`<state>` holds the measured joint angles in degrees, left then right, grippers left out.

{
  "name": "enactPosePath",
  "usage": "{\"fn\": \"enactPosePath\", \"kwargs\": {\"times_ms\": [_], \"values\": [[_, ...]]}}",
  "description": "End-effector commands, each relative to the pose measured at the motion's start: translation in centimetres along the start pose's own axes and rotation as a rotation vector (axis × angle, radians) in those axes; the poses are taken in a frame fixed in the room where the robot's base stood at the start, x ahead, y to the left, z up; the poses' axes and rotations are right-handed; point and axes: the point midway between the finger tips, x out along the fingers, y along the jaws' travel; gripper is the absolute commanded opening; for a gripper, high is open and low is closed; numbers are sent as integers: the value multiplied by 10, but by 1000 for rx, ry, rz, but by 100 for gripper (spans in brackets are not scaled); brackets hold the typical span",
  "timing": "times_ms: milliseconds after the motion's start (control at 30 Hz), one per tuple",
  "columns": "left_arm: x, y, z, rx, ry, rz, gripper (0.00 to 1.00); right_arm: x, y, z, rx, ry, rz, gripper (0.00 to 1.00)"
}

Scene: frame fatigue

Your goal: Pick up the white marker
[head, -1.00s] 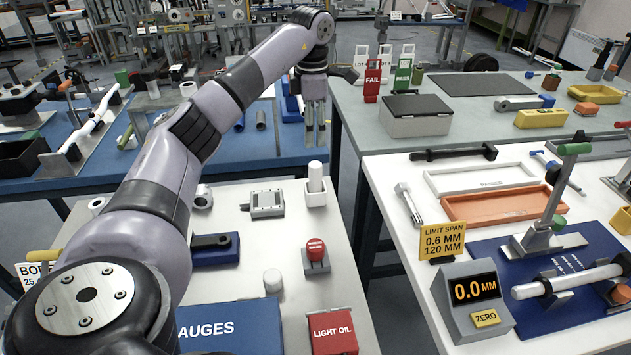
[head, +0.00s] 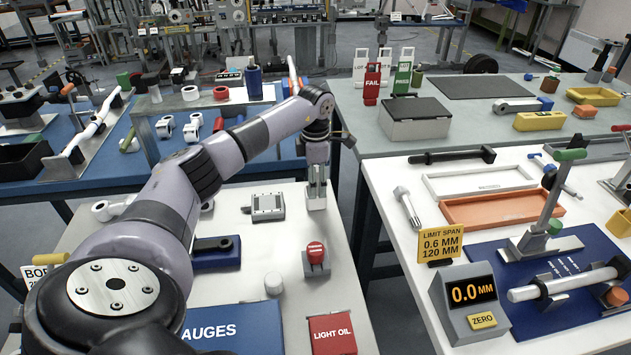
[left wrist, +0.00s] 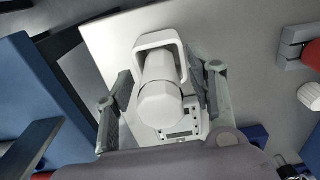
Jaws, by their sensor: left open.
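The white marker (left wrist: 160,100) stands upright in a small white holder (head: 316,204) near the far right corner of the near white table. In the left wrist view it is a thick white cylinder with a faceted end facing the camera, and the holder's rim (left wrist: 158,40) shows behind it. My left gripper (head: 317,181) points down over the holder. Its fingers are open, one on each side of the marker, with the marker between them. In the head view the fingers mostly hide the marker. My right gripper is not in view.
A grey instrument (head: 266,206) lies left of the holder. A red-topped button (head: 316,256) and a small white cylinder (head: 273,284) are nearer. The gauge table (head: 400,260) is to the right, across a gap.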

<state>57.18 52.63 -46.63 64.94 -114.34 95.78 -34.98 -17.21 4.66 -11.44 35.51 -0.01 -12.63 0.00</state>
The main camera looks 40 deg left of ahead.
Motion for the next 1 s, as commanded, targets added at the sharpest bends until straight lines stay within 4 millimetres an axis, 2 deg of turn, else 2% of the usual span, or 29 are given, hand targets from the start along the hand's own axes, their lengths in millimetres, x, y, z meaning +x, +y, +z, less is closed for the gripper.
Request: {"fn": "enactPosePath", "kwargs": {"times_ms": [267, 1000], "values": [[3, 0, 0, 0, -1, 1, 50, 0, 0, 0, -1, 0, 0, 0], [2, 0, 0, 1, -1, 1, 1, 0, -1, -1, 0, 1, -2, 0]]}}
